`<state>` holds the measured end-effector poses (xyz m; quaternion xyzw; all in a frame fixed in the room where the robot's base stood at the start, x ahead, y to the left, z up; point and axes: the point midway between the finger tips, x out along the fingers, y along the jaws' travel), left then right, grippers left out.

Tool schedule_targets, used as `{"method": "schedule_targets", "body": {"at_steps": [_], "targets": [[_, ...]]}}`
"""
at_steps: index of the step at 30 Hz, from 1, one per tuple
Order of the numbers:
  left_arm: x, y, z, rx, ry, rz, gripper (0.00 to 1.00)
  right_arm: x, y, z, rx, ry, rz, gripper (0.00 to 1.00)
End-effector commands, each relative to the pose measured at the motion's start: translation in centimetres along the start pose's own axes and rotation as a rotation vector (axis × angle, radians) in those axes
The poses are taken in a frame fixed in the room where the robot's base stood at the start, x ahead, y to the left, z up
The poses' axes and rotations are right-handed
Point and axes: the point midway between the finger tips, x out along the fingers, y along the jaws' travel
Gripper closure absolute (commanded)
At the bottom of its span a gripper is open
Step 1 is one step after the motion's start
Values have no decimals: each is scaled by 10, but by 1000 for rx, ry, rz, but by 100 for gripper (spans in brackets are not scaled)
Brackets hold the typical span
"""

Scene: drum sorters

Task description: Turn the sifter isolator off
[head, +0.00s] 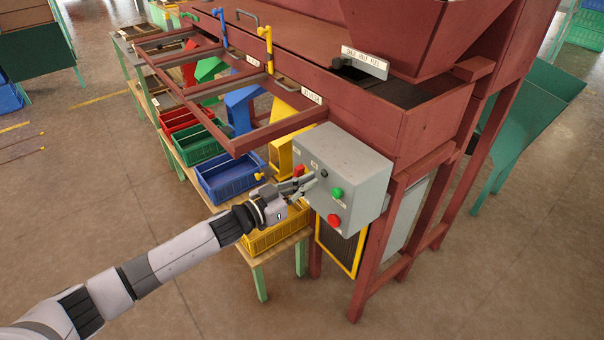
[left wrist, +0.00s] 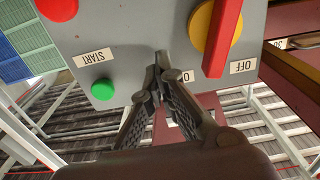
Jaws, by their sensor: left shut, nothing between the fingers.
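The sifter isolator is a red bar handle (left wrist: 222,40) on a yellow disc (left wrist: 203,30) on a grey control box (left wrist: 135,35). An OFF label (left wrist: 243,66) lies beside the handle's near end, on its right in the left wrist view. Another label (left wrist: 187,76) is partly hidden by my finger. In the head view the red handle (head: 299,170) shows on the box's front (head: 335,150). My left gripper (head: 307,183) is shut and empty, close to the box face. Its fingertips (left wrist: 157,65) are left of the handle, apart from it. My right gripper is out of view.
A green START button (head: 337,193) and a red button (head: 333,220) are on the same face, near my left gripper. A dark red frame (head: 240,140) and yellow chute (head: 282,155) stand beside the box. A yellow crate (head: 262,240) sits below. Floor in front is clear.

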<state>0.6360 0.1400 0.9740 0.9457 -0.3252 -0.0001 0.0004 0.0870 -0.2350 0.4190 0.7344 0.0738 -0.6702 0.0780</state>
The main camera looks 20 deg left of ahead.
Motion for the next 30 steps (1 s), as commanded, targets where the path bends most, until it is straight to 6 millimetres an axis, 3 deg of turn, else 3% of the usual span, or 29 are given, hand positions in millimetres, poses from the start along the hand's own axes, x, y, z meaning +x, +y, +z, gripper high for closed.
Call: {"method": "schedule_targets", "body": {"at_steps": [30], "targets": [[0, -42, 0, 3, -1, -6, 100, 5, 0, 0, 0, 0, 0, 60]]}}
